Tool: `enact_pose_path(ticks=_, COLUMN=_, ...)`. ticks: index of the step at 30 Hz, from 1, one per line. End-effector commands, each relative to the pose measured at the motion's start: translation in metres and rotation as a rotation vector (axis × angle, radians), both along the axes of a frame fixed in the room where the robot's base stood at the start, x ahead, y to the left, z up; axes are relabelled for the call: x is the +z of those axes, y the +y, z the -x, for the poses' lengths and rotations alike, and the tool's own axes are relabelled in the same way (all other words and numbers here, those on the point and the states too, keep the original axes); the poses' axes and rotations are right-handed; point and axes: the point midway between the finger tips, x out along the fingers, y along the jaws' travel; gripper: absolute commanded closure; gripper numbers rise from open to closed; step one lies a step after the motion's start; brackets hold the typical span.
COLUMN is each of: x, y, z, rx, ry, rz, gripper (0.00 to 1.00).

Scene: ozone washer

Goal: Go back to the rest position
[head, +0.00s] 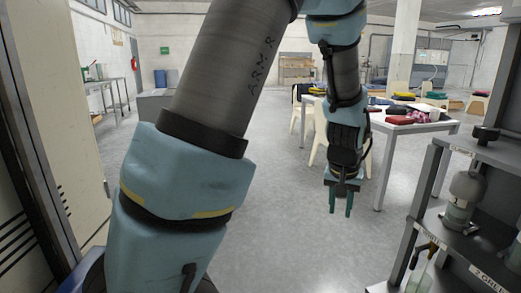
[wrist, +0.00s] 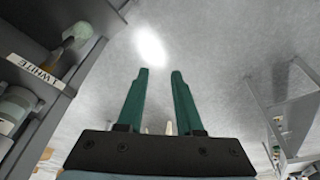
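My gripper (head: 341,205) hangs from my arm near the middle of the head view, fingers pointing down above the grey floor. Its two green fingers are apart with nothing between them. In the wrist view my gripper (wrist: 160,74) shows both fingers spread, with only bare floor (wrist: 215,50) beyond the tips. My arm fills much of the left and centre of the head view and hides part of the room behind it.
A grey shelf unit (head: 416,222) with bottles (head: 463,200) stands close on the right. A white table (head: 405,127) with folded coloured cloths and chairs is behind my gripper. A cream cabinet or door (head: 65,110) is on the left. The middle floor is clear.

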Motion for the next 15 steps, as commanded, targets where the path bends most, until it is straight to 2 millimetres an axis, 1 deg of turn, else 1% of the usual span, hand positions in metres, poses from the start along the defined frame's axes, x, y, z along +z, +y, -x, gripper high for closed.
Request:
enact_pose_path(ticks=1, x=0.014, y=0.029, z=-0.007, rx=0.044, ry=0.014, rz=-0.001, gripper=0.65)
enact_pose_path(ticks=2, x=0.018, y=0.044, z=-0.008, rx=0.062, ry=0.021, rz=-0.002, gripper=0.65)
enact_pose_path(ticks=3, x=0.024, y=0.064, z=-0.009, rx=0.088, ry=0.031, rz=-0.005, gripper=0.65)
enact_pose_path(ticks=5, x=0.032, y=0.094, z=-0.009, rx=0.125, ry=0.046, rz=-0.009, gripper=0.65)
enact_pose_path(ticks=6, x=0.038, y=0.113, z=-0.007, rx=0.149, ry=0.055, rz=-0.012, gripper=0.65)
enact_pose_path(ticks=8, x=0.046, y=0.141, z=-0.004, rx=0.184, ry=0.067, rz=-0.016, gripper=0.65)
enact_pose_path(ticks=9, x=0.051, y=0.159, z=0.000, rx=0.209, ry=0.075, rz=-0.018, gripper=0.65)
enact_pose_path(ticks=12, x=0.064, y=0.200, z=0.013, rx=0.265, ry=0.095, rz=-0.025, gripper=0.65)
enact_pose_path(ticks=15, x=0.073, y=0.233, z=0.027, rx=0.310, ry=0.110, rz=-0.033, gripper=0.65)
